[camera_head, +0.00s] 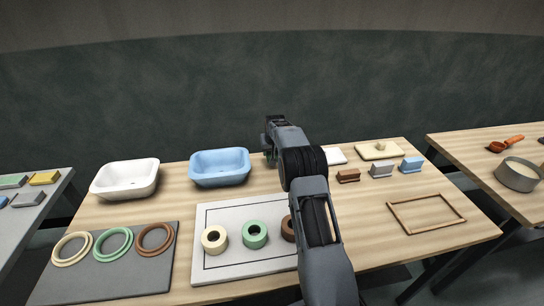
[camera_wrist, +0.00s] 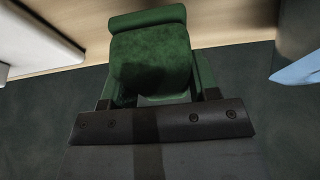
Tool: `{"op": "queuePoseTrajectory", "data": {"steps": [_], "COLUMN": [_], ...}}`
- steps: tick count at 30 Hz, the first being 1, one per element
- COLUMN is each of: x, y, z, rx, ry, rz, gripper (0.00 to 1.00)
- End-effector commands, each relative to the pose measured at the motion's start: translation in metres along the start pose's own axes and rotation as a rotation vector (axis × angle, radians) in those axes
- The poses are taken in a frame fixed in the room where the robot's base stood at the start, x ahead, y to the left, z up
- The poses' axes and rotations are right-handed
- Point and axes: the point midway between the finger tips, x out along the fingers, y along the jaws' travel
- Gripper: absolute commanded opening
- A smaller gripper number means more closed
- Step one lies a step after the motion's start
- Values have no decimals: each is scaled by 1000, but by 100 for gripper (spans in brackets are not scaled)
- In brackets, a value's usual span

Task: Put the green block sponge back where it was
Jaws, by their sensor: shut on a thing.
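My gripper (camera_wrist: 158,92) is shut on the green block sponge (camera_wrist: 150,55), which fills the space between the fingers in the wrist view. A rounded green ridge shows at its far end. In the head view, my gripper (camera_head: 270,152) is at the back of the middle table, just right of the blue basin, with only a sliver of green visible. My arm hides much of that area. The wrist view shows a strip of wooden tabletop (camera_wrist: 236,25) around the far end of the sponge. I cannot tell whether the sponge touches the table.
The blue basin (camera_head: 220,180) stands left of my gripper, with a white basin (camera_head: 126,192) farther left. A white slab (camera_head: 335,156), a cream board (camera_head: 366,155) and brown (camera_head: 348,176), grey (camera_head: 381,170) and blue (camera_head: 411,165) blocks are to the right. The left table holds a green block (camera_head: 13,181).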

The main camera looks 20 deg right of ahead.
Motion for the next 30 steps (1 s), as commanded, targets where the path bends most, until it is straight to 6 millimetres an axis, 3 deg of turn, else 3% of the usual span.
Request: {"op": "queuePoseTrajectory", "data": {"steps": [10,23,24,30], "x": [33,39,38,38], "y": [2,1,1,1], "z": [9,12,11,11], "rx": [0,0,0,0], "ry": [-2,1,1,0], "rz": [0,0,0,0], "gripper": [36,36,58,77]}}
